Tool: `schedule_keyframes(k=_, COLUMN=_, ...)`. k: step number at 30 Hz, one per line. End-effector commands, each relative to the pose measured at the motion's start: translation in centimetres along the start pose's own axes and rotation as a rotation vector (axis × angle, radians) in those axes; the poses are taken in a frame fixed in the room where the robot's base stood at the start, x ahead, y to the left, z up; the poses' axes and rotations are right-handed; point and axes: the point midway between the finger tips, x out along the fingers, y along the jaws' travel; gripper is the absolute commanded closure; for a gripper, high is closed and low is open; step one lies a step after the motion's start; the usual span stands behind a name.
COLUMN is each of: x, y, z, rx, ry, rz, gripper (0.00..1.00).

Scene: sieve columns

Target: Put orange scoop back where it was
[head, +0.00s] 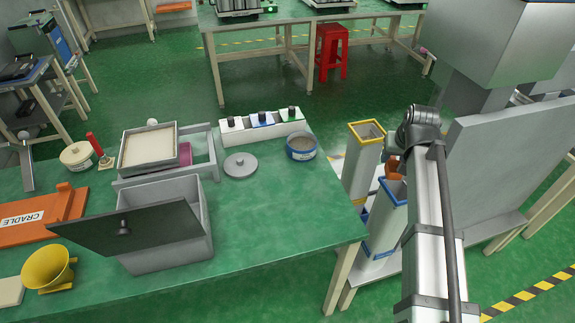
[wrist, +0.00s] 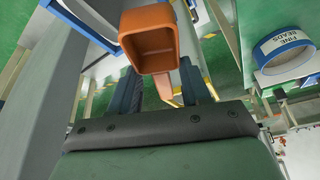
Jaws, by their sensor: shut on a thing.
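The orange scoop (wrist: 148,38) is in my gripper (wrist: 160,82), between its two dark fingers. In the wrist view its open box-shaped bowl faces the camera and its handle runs down between the fingers. In the head view only a small orange part of the scoop (head: 392,166) shows, beside my arm and above the columns at the right table end. My gripper's fingers are mostly hidden by the arm there. The wrist view shows a blue-rimmed edge (wrist: 90,22) close to the scoop's left side; I cannot tell whether they touch.
A yellow-rimmed column (head: 364,162) and a blue-rimmed column (head: 385,222) stand beside the table. A tub (head: 302,150) labelled FINE BEADS in the wrist view (wrist: 282,55), a grey lid (head: 240,166), an open grey box (head: 165,240) and an orange cradle (head: 45,215) are on the green table.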

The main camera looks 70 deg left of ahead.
Motion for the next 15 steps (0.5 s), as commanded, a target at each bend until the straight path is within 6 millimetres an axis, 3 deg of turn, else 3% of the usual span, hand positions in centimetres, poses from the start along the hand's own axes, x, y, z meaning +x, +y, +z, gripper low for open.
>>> schedule_keyframes(k=1, x=0.3, y=-2.1, z=-1.2, rx=-0.029, ry=0.000, rz=-0.012, gripper=0.92)
schedule_keyframes(k=6, x=0.9, y=-8.7, z=-3.5, rx=-0.112, ry=0.000, rz=-0.047, gripper=0.92)
schedule_keyframes(k=15, x=2.1, y=-21.1, z=-5.8, rx=-0.242, ry=-0.002, rz=-0.101, gripper=0.92)
